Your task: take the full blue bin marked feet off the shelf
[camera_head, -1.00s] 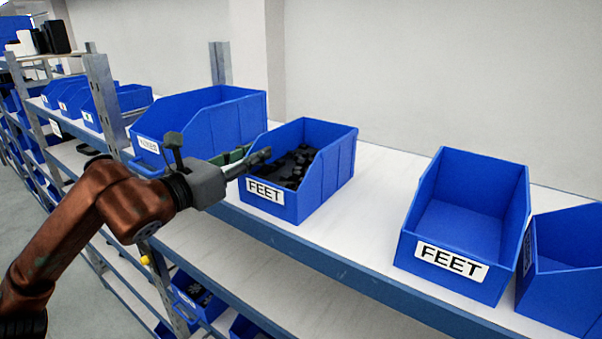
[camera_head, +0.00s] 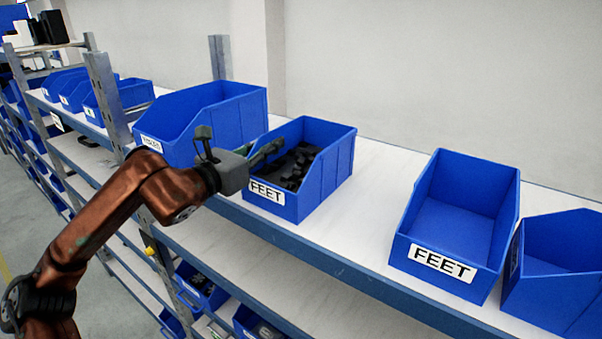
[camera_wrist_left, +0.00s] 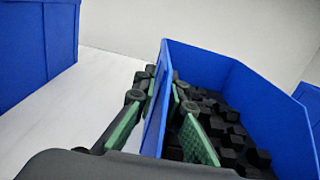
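The full blue bin marked FEET (camera_head: 325,185) stands on the shelf, with dark parts (camera_head: 290,165) inside. My left gripper (camera_head: 268,150) is at the bin's left side, above its label end. In the left wrist view, the bin (camera_wrist_left: 255,100) fills the right half. The left gripper's green-padded fingers (camera_wrist_left: 158,122) are apart, one on each side of the bin's near wall; contact with the wall is not clear. An empty blue bin also marked FEET (camera_head: 460,220) stands farther right. My right gripper is in neither view.
Another blue bin (camera_head: 205,120) stands close on the left, also seen in the left wrist view (camera_wrist_left: 35,50). A further blue bin (camera_head: 555,270) is at the far right. Bare shelf (camera_head: 370,190) lies between the two FEET bins. A metal post (camera_head: 107,100) stands left.

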